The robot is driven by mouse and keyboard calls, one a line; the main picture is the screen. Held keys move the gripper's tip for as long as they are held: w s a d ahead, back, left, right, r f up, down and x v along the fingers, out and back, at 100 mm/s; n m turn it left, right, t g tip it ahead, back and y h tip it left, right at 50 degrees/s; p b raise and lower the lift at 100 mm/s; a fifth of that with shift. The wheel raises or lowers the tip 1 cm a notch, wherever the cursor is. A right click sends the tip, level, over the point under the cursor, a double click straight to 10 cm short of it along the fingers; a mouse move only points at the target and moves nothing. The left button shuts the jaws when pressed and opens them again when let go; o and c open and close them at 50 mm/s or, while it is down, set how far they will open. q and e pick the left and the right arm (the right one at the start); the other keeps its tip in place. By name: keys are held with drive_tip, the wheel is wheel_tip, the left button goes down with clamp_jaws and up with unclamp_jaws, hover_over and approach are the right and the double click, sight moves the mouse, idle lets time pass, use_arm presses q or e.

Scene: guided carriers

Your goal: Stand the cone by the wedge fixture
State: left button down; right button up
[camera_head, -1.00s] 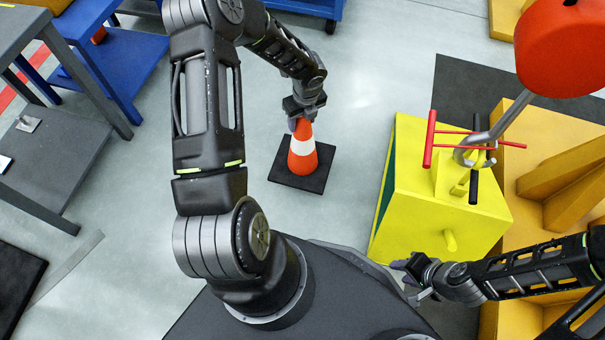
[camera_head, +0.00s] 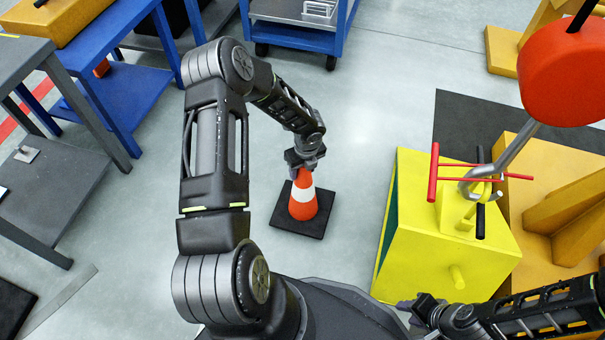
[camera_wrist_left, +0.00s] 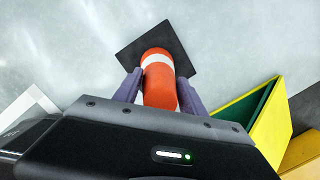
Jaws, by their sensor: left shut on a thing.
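The orange and white cone (camera_head: 303,203) with its square black base is upright below my left gripper (camera_head: 304,165). The gripper is shut on the cone's top. In the left wrist view the cone (camera_wrist_left: 158,80) runs between the two fingers (camera_wrist_left: 160,92), with its base beyond. I cannot tell whether the base touches the floor. To the right are a yellow block (camera_head: 440,265) with a green side and an orange-yellow structure with sloped, wedge-like pieces (camera_head: 565,215); I cannot tell which is the wedge fixture. My right gripper (camera_head: 418,308) is low, in front of the yellow block; its jaws are unclear.
A red bulb-shaped thing on a grey hook (camera_head: 565,70) hangs over the yellow block. A blue cart (camera_head: 300,35) stands at the back, and blue and grey tables (camera_head: 55,165) stand left. A dark mat (camera_head: 470,115) lies behind the block. Floor around the cone is clear.

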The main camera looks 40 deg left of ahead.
use_arm(q)
drive_tip(key=shift+f, duration=1)
drive_tip(key=shift+f+b, duration=0.1)
drive_tip(key=shift+b, duration=0.2)
drive_tip(key=c, duration=0.7)
unclamp_jaws()
drive_tip(key=shift+o, duration=0.2)
drive_tip(key=shift+r+p, duration=0.3)
drive_tip(key=shift+r, duration=0.2)
drive_tip(key=r+p, duration=0.1)
drive_tip(key=r, duration=0.2)
drive_tip(key=d+r+p, duration=0.1)
drive_tip(key=r, duration=0.3)
drive_tip(key=r+p, duration=0.1)
drive_tip(key=r, duration=0.3)
drive_tip(key=shift+s+d+p, duration=0.3)
drive_tip(key=shift+s+p, duration=0.1)
